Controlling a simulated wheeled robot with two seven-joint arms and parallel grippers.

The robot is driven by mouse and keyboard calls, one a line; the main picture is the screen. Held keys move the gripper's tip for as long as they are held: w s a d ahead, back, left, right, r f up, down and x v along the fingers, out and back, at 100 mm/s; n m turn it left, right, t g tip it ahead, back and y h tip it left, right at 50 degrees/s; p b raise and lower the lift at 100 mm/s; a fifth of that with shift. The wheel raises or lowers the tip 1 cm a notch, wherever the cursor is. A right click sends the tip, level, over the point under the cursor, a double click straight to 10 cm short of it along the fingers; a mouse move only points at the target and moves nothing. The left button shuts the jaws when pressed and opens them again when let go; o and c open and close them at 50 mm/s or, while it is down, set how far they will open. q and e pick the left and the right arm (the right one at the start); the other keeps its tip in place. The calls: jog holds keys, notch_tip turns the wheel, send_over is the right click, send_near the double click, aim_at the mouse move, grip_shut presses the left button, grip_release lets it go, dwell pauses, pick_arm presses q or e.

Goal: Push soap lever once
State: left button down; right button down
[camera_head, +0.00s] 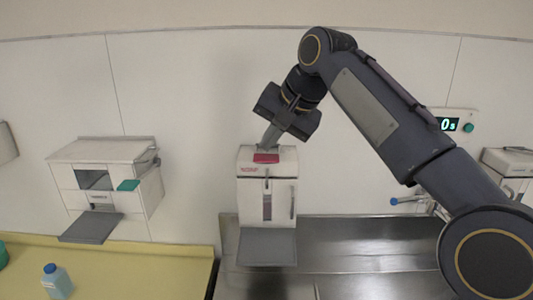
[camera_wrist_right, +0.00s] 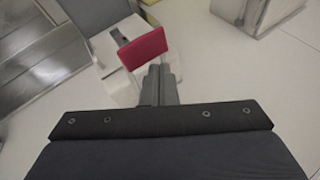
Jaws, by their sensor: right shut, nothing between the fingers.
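The soap dispenser (camera_head: 250,190) is a white wall box with a grey drip tray below it. Its red lever (camera_head: 266,158) sticks out at the top front. In the right wrist view the red lever (camera_wrist_right: 143,48) lies just beyond the fingertips. My right gripper (camera_head: 267,145) points down at the top of the dispenser, shut and empty, its tips right by the lever. In the right wrist view its closed fingers (camera_wrist_right: 160,72) end at the lever's edge. I cannot tell whether they touch. My left gripper is not in view.
A blue-capped bottle (camera_head: 57,284) stands on the yellow counter (camera_head: 150,265). A metal sink (camera_head: 350,260) lies below right. A panel with a display (camera_head: 449,125) is on the right wall.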

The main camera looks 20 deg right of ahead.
jog(key=shift+s+a+f+b, duration=0.1)
jog(key=shift+s+f+b, duration=0.05)
jog(key=shift+f+b, duration=0.45)
jog(key=shift+s+a+f+b, duration=0.15)
jog(key=shift+f+b, duration=0.2)
jog(key=shift+f, duration=0.35)
dwell(0.9)
dwell(0.5)
jog(key=shift+w+d+r+p, duration=0.15)
jog(key=shift+w+r+p, duration=0.05)
jog(key=shift+r+p, duration=0.95)
jog(key=shift+w+d+r+p, duration=0.1)
jog(key=shift+w+r+p, duration=0.1)
jog(key=shift+r+p, duration=0.9)
jog(key=shift+f, duration=0.3)
jog(key=shift+r, duration=0.1)
jog(key=r, duration=0.3)
jog(key=w+r, duration=0.1)
jog(key=shift+w+d+r+p, duration=0.1)
jog(key=shift+d+r+p, duration=0.2)
jog(key=shift+r+p, duration=0.1)
